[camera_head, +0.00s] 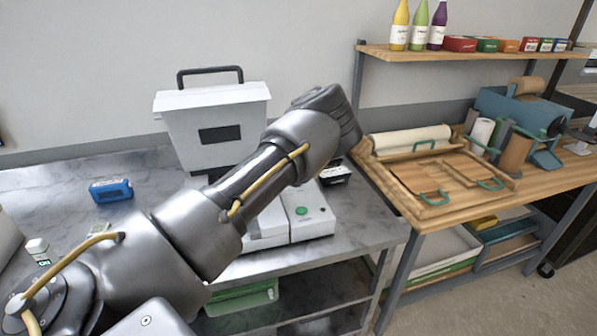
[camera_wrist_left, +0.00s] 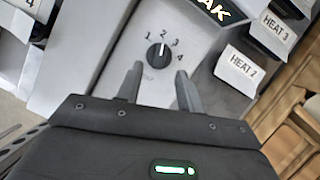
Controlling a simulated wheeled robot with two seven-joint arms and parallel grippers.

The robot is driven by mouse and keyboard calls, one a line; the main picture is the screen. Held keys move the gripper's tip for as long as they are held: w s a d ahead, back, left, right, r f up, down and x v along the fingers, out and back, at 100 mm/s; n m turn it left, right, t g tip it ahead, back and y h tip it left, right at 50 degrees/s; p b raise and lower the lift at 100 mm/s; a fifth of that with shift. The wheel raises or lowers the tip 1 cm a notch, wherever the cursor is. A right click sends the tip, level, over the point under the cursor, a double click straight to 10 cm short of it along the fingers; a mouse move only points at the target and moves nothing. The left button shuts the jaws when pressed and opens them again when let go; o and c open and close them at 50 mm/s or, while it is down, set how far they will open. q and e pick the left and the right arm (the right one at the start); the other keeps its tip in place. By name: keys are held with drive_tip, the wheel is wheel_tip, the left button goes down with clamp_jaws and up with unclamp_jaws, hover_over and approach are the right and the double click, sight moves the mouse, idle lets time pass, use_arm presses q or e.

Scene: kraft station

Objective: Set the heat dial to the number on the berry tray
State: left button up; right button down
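The black heat dial (camera_wrist_left: 158,56) sits on a light panel in the left wrist view, with the numbers 1 to 4 around it. Its white mark points up, at about the 2. My left gripper (camera_wrist_left: 160,71) is open, its two fingers on either side of the dial's lower part; I cannot tell whether they touch it. Dark trays carry white labels reading HEAT 2 (camera_wrist_left: 242,68) and HEAT 3 (camera_wrist_left: 277,29). Their contents do not show clearly, so I cannot tell which is the berry tray. In the head view my left arm hides the dial. My right gripper is not in view.
A white machine (camera_head: 211,108) with a dark handle stands at the back of the grey counter. A white unit with a green button (camera_head: 301,211) is in front of it. A blue device (camera_head: 111,190) lies at left. A wooden bench (camera_head: 545,185) adjoins at right.

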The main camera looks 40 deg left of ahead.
use_arm(q)
drive_tip(key=shift+p+x, duration=0.45)
drive_tip(key=shift+x, duration=1.6)
drive_tip(key=shift+c, duration=0.3)
clamp_jaws()
